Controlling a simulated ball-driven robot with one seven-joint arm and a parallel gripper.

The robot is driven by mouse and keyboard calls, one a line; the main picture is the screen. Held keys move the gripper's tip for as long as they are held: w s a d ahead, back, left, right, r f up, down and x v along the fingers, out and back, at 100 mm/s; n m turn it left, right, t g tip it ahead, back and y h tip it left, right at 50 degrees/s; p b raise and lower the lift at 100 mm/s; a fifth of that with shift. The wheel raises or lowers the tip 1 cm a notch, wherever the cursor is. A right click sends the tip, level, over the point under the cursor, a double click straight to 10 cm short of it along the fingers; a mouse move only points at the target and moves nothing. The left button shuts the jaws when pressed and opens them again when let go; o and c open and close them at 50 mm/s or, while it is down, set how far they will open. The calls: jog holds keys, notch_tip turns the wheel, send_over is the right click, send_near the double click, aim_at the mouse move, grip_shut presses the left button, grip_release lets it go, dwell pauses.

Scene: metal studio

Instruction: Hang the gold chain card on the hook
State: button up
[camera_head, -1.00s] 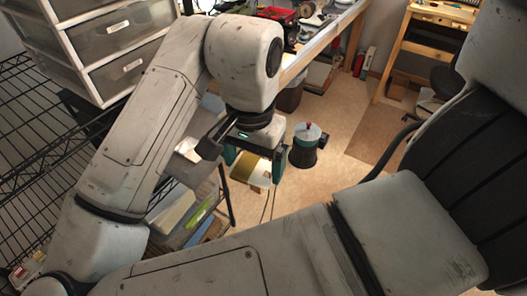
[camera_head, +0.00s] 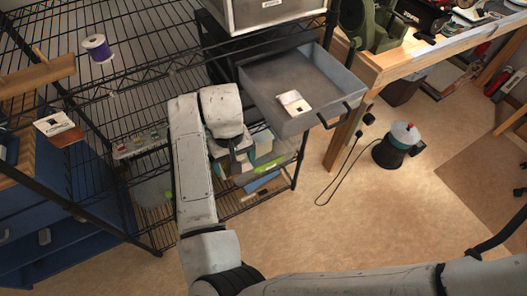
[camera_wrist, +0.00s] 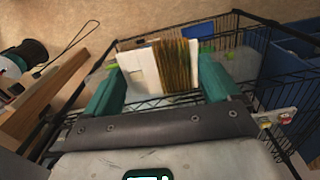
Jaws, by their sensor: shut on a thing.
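In the wrist view the gold chain card (camera_wrist: 179,66) is a white card with a band of gold strands on its right part. My gripper (camera_wrist: 162,68), with teal fingers, is shut on the card by its sides. In the head view my gripper (camera_head: 238,160) is low in front of the wire rack, mostly hidden by my arm, and I cannot clearly make out the card there. A small pale piece on the rack's rail (camera_head: 112,94) may be the hook, but it is too small to tell.
An open grey drawer (camera_head: 262,92) juts out above and right of my gripper, with a white card (camera_head: 293,103) in it. Another card (camera_head: 58,124) is at the far left. A purple spool (camera_head: 97,47) sits on the rack. A canister (camera_head: 397,146) stands on open floor.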

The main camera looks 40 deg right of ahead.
jog(key=w+a+f+n, duration=0.2)
jog(key=w+f+n, duration=0.1)
jog(key=w+f, duration=0.2)
jog(key=shift+w+n, duration=0.4)
jog(key=shift+w, duration=0.25)
jog(key=shift+d, duration=0.1)
jog(key=shift+s+a+f, duration=0.1)
jog(key=shift+s+a, duration=0.15)
jog(key=shift+a, duration=0.15)
